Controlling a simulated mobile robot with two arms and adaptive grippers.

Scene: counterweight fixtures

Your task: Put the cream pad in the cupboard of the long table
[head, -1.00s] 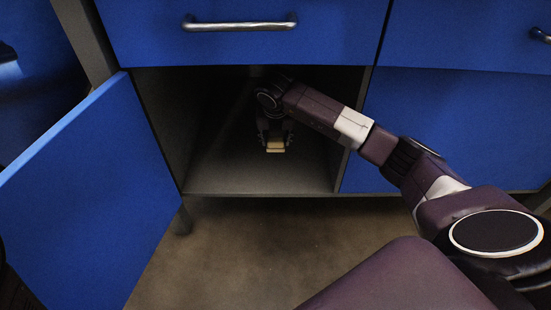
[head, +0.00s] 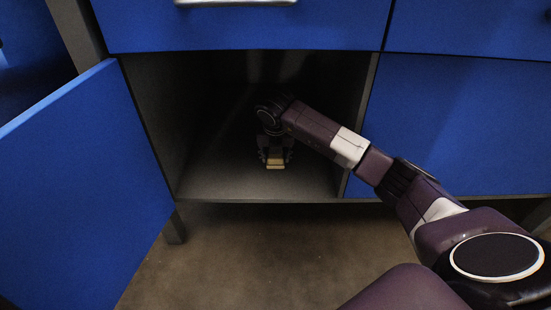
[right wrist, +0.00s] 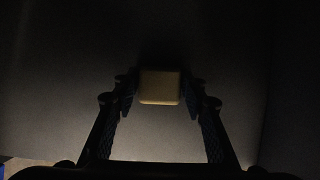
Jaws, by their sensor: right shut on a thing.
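The cream pad (head: 275,161) is inside the open cupboard (head: 215,188) of the long table. My right gripper (head: 275,157) is shut on it, one finger on each side, low over the cupboard floor. In the right wrist view the pad (right wrist: 160,87) sits between the two fingertips of my right gripper (right wrist: 160,92). I cannot tell whether the pad touches the floor. The cupboard's back is in dark shadow. My left gripper is not in view.
The blue cupboard door (head: 85,190) stands open at the left. A blue drawer (head: 240,28) with a metal handle is above the opening. A closed blue panel (head: 455,125) is at the right. The cupboard floor around the pad looks clear.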

